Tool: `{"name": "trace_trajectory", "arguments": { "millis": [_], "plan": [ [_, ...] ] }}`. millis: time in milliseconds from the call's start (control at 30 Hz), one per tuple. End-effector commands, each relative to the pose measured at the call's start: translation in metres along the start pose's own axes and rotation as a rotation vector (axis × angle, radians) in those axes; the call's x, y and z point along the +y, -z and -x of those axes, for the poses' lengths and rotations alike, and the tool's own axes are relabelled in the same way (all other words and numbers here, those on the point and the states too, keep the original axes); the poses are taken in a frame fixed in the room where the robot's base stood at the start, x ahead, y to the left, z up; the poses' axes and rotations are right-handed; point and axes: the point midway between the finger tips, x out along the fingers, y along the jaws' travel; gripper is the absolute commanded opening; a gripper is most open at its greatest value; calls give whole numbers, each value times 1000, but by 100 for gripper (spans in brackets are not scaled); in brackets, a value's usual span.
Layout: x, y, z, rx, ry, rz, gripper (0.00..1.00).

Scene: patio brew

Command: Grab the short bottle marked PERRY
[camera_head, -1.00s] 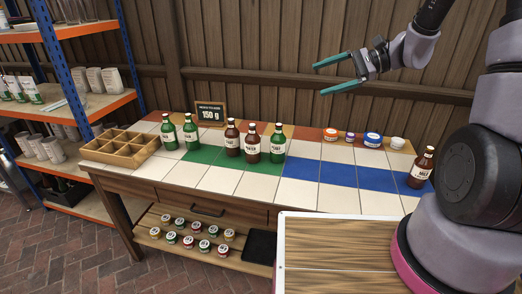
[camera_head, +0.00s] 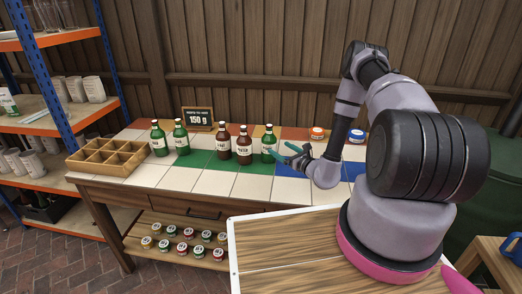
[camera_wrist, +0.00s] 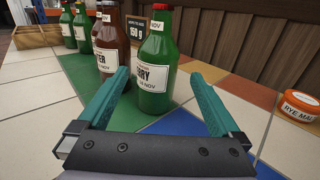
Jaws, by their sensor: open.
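A green bottle (camera_head: 268,146) with a cream label stands upright on the tiled table, at the right end of the bottle row. In the wrist view the green bottle (camera_wrist: 156,60) shows close up, its label reading "...ERRY" with the first letter out of sight. My gripper (camera_head: 282,151) is open and empty, low over the table, just right of this bottle. In the wrist view my gripper (camera_wrist: 160,76) has one teal finger on each side of the bottle in the picture. I see no contact, and cannot tell if the bottle is between the tips or just beyond them.
Two brown bottles (camera_head: 244,147) (camera_head: 223,143) stand close to its left; the nearer label ends in "TER". Two more green bottles (camera_head: 181,139) (camera_head: 158,141) stand further left. An orange-lidded tub (camera_wrist: 299,104) sits to the right. A sign (camera_head: 198,118) reads 150 g.

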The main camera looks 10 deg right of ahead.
Motion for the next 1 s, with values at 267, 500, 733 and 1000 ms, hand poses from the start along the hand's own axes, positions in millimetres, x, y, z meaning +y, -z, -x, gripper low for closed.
{"name": "trace_trajectory", "arguments": {
  "millis": [267,500,733,1000],
  "plan": [
    [0,2,-40,-1,3,2,100],
    [1,2,-60,0,2,-1,100],
    [2,3,-94,-1,2,1,100],
    [2,3,-107,0,4,-1,100]
  ]
}}
